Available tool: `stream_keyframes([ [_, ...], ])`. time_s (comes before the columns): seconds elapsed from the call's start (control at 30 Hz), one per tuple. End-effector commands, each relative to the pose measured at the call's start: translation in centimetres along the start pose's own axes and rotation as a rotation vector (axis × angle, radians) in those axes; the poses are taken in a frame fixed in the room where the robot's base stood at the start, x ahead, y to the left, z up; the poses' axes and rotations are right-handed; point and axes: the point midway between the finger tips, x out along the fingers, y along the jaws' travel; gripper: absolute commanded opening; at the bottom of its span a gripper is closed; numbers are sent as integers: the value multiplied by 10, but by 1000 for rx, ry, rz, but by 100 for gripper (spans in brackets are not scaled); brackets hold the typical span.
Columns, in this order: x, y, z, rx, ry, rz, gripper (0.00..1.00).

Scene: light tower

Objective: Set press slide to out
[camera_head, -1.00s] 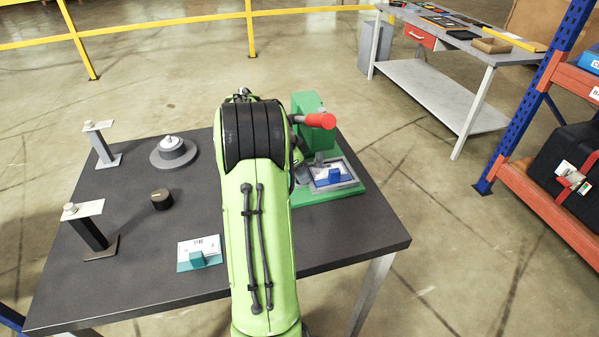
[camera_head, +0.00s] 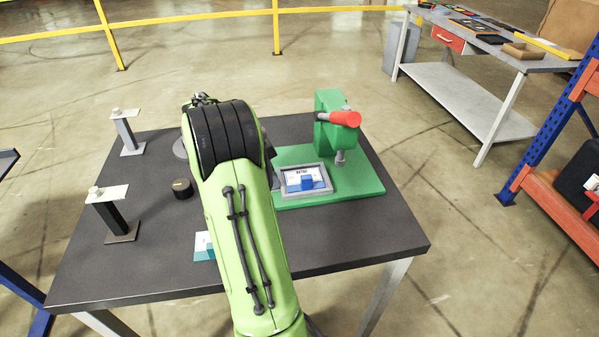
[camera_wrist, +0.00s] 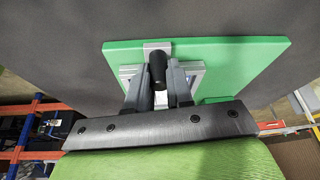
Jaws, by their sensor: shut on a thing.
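The green press (camera_head: 331,130) with its red lever (camera_head: 344,118) stands on a green base plate (camera_head: 357,183). Its slide, a grey tray frame (camera_head: 328,189) holding a labelled card and a blue block (camera_head: 307,183), sits at the left part of the base, left of the press spindle (camera_head: 340,158). In the wrist view my gripper (camera_wrist: 160,82) is shut on the black slide handle (camera_wrist: 158,68), with parts of the slide frame (camera_wrist: 196,72) beside the fingers. In the head view my arm hides the gripper and handle.
The dark table (camera_head: 330,235) carries two stands (camera_head: 129,135) (camera_head: 115,220) and a black knob (camera_head: 182,189) at left. A teal card holder (camera_head: 203,246) is partly hidden by my arm. The front right of the table is clear.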

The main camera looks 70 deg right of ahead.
Motion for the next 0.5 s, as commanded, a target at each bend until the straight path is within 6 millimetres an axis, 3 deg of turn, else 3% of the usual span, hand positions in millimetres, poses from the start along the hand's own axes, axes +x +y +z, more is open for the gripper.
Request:
stream_keyframes([
  [0.13, -8, -3, 17, 1, 2, -1, 0],
  [0.47, -10, -4, 22, -1, -1, -2, 0],
  [0.5, -10, -4, 22, -1, -2, -3, 24],
])
